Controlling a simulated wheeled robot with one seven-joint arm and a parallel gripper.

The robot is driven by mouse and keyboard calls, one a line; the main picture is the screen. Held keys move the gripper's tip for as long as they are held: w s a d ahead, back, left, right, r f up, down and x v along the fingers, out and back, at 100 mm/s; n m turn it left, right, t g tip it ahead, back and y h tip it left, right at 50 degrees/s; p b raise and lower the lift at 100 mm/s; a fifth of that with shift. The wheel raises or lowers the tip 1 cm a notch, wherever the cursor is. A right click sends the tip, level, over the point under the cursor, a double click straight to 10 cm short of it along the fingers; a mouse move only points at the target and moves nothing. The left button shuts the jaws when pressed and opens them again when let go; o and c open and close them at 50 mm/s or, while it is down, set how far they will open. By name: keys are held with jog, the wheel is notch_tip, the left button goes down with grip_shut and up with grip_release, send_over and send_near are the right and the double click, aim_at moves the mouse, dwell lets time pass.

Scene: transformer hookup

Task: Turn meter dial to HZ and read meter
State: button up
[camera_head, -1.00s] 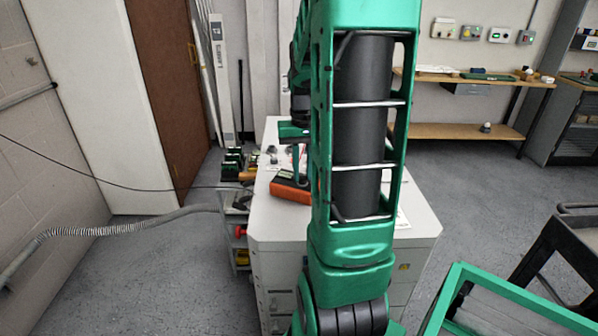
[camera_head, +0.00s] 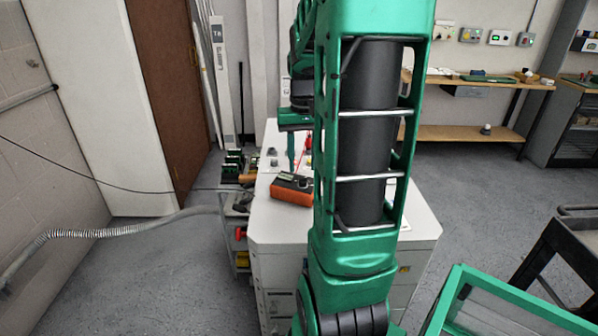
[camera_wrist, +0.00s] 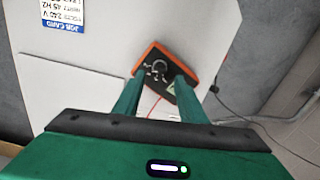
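The meter (camera_head: 292,194) is an orange-cased box with a dark face and a small pale display. It lies on the white cabinet top in the head view. In the wrist view the meter (camera_wrist: 147,70) lies beyond my fingertips, with a round dial (camera_wrist: 160,64) on its face. The dial's setting and the display's reading are too small to read. My gripper (camera_wrist: 158,82) is open and empty, its two green fingers apart. In the head view my gripper (camera_head: 292,165) points down just behind the meter; my arm hides part of the cabinet top.
The white cabinet (camera_head: 275,228) has a card (camera_wrist: 63,14) on top reading HZ and voltage figures. A thin red lead (camera_wrist: 155,105) runs by the meter. Green-black connectors (camera_head: 233,163) stand left of the cabinet. A green-framed cart (camera_head: 500,290) is at the front right.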

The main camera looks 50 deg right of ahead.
notch_tip(320, 180, up, 7)
jog(key=shift+f, duration=0.15)
dwell(0.6)
jog(key=s+a+f+n, duration=0.1)
jog(key=s+a+f, duration=0.3)
jog(key=s+a, duration=0.2)
jog(key=s+a+f+n, duration=0.1)
jog(key=s+a+f, duration=0.3)
jog(key=s+a, duration=0.3)
jog(key=a, duration=0.3)
jog(key=shift+s+a, duration=0.15)
jog(key=shift+s, duration=0.1)
jog(key=shift+w+f, duration=0.25)
jog(key=shift+w, duration=0.35)
jog(key=shift+s, duration=0.15)
dwell(2.0)
